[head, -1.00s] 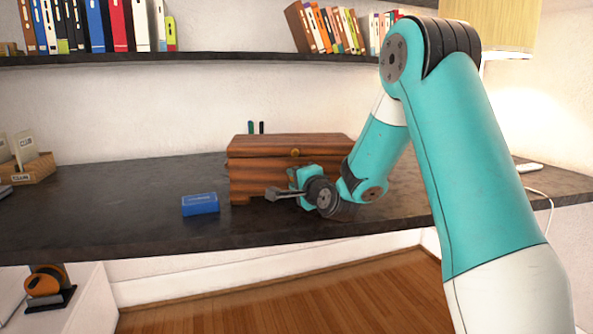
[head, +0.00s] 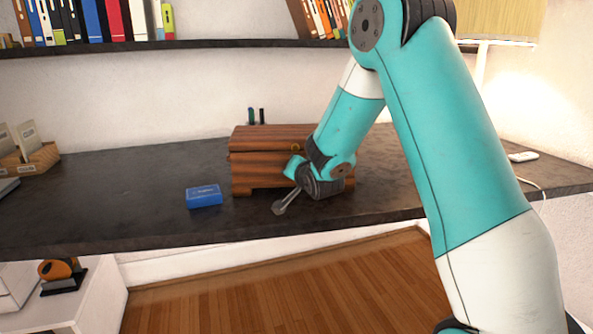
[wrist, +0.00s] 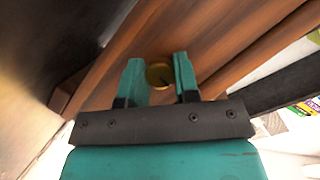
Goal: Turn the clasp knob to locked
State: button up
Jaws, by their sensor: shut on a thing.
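A brown wooden box (head: 252,172) with a lid stands on the dark shelf top, its lid down. In the wrist view the round brass clasp knob (wrist: 159,74) sits on the box's wooden front, with a dark mark on its face. My gripper (wrist: 158,66) has its two teal fingers on either side of the knob and is shut on it. In the head view my gripper is at the box's front right, rolled at a tilt.
A small blue box (head: 204,196) lies on the desk (head: 110,205) left of the wooden box. A wooden card tray (head: 40,158) is at the far left. A book shelf (head: 230,48) runs above. The desk's front edge is close below my wrist.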

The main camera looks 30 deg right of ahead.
jog(key=shift+n, duration=0.3)
jog(key=shift+f, duration=0.1)
jog(key=o, duration=0.9)
jog(key=shift+o, duration=0.2)
jog(key=b+v, duration=0.8)
jog(key=v, duration=0.9)
jog(key=shift+a+r, duration=0.25)
jog(key=shift+r, duration=0.05)
jog(key=shift+s, duration=0.15)
